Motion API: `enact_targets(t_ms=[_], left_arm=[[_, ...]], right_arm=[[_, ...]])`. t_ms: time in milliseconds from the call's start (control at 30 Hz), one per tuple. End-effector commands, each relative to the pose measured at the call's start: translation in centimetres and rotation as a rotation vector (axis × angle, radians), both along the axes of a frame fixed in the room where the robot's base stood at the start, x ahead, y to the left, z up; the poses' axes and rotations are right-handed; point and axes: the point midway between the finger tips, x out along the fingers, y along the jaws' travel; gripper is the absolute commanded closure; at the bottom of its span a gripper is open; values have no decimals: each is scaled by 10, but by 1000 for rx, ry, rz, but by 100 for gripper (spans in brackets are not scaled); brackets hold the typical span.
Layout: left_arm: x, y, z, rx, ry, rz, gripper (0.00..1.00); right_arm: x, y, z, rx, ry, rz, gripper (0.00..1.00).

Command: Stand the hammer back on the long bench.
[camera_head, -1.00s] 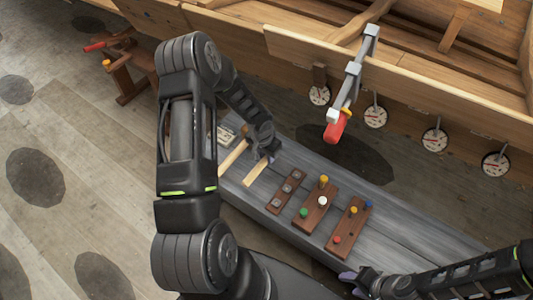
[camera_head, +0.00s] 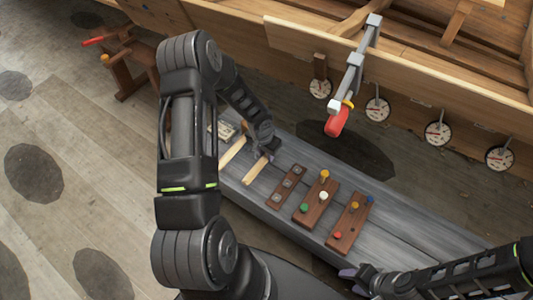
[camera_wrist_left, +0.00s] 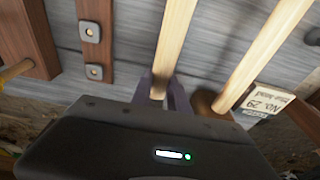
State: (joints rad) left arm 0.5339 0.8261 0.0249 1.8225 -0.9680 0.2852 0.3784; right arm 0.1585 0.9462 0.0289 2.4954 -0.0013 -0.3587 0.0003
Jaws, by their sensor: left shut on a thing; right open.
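The long bench (camera_head: 282,222) is a grey plank top running diagonally below the hull. My left gripper (camera_head: 266,148) is low over its far-left part, shut on a pale wooden handle (camera_head: 254,171), which I take for the hammer's. In the left wrist view the handle (camera_wrist_left: 174,42) runs up from between the purple fingertips (camera_wrist_left: 165,88). Its head is hidden, and I cannot tell whether it touches the bench. A second pale handle (camera_wrist_left: 262,52) lies beside it; it also shows in the head view (camera_head: 232,152). My right gripper (camera_head: 358,277) is open and empty at the bench's near edge.
On the bench are a dark strip with metal squares (camera_head: 287,187) and two wooden blocks with coloured pegs (camera_head: 316,200) (camera_head: 349,223). A labelled card (camera_wrist_left: 270,100) is by the second handle. A red-handled clamp (camera_head: 350,80) hangs from the hull (camera_head: 430,95). The bench's right end looks clear.

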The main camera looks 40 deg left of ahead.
Motion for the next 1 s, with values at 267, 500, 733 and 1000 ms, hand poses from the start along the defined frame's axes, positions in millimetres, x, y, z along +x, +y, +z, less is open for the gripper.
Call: enact_targets(t_ms=[267,500,733,1000], left_arm=[[1,0,-1,0,-2,0,65],[0,0,-1,0,-1,0,54],[-1,0,3,0,1,1,54],[0,0,37,1,0,1,54]], right_arm=[[0,0,-1,0,0,0,56],[0,0,-1,0,0,0,56],[0,0,2,0,0,0,56],[0,0,25,0,0,0,56]])
